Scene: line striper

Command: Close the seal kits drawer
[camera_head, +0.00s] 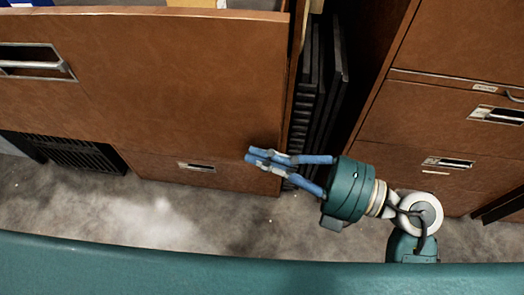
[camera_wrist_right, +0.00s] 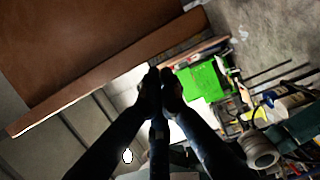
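A large brown wooden drawer front (camera_head: 170,75) with a metal handle (camera_head: 35,64) fills the upper left of the head view. Its top edge shows, with contents behind it, so it stands pulled out; I see no readable label naming it seal kits. My right gripper (camera_head: 253,157) reaches in from the right, with its blue fingertips close together near the lower right part of this front. I cannot tell whether they touch it. In the right wrist view the dark fingertips (camera_wrist_right: 161,84) meet with nothing visible between them. My left gripper is not in view.
A second brown cabinet (camera_head: 440,120) with several handled drawers stands at right. Dark upright panels (camera_head: 318,90) fill the gap between the cabinets. A lower drawer (camera_head: 215,172) and a black vent grille (camera_head: 80,152) sit below. Grey floor (camera_head: 150,215) is open in front.

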